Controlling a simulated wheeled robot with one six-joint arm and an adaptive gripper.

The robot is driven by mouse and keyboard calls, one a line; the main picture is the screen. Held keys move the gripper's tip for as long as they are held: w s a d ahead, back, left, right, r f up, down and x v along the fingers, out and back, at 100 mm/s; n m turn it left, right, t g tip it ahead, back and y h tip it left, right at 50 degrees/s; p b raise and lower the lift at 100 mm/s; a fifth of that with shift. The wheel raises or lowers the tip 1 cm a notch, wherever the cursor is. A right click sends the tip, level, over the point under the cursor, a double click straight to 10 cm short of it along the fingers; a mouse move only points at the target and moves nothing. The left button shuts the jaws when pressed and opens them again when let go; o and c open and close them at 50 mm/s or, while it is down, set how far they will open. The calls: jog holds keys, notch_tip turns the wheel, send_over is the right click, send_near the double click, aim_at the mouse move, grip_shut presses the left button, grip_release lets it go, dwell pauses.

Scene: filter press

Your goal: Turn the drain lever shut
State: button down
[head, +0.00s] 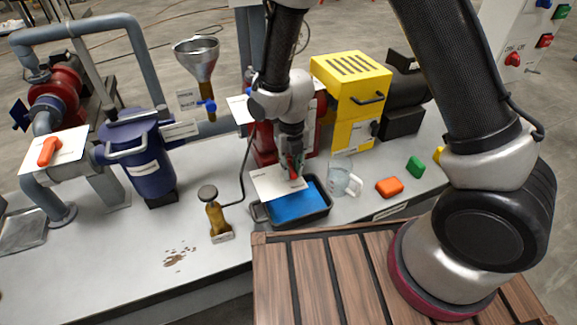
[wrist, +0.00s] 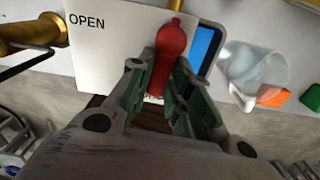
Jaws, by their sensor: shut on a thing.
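The red drain lever (wrist: 172,42) shows in the wrist view, lying between my fingers in front of a white plate (wrist: 105,42) marked OPEN. A second label lower on the plate is mostly hidden by my fingers. My gripper (wrist: 165,75) is shut on the lever, one green-padded finger on each side. In the head view my gripper (head: 291,168) reaches down to the lever, and only a little red shows there. The plate also shows in the head view (head: 272,184), partly over a dark tray (head: 322,217) with blue contents.
A clear jug (head: 341,181) stands right of the tray, with an orange block (head: 389,187) and a green block (head: 415,167) beyond. A brass piece (head: 215,215) stands left of the tray. The yellow machine (head: 352,95) is behind. An orange-red lever (head: 48,151) is far left.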

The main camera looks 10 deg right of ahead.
jog(key=shift+d+n, duration=0.15)
jog(key=shift+n, duration=0.35)
jog(key=c, duration=1.3)
grip_release()
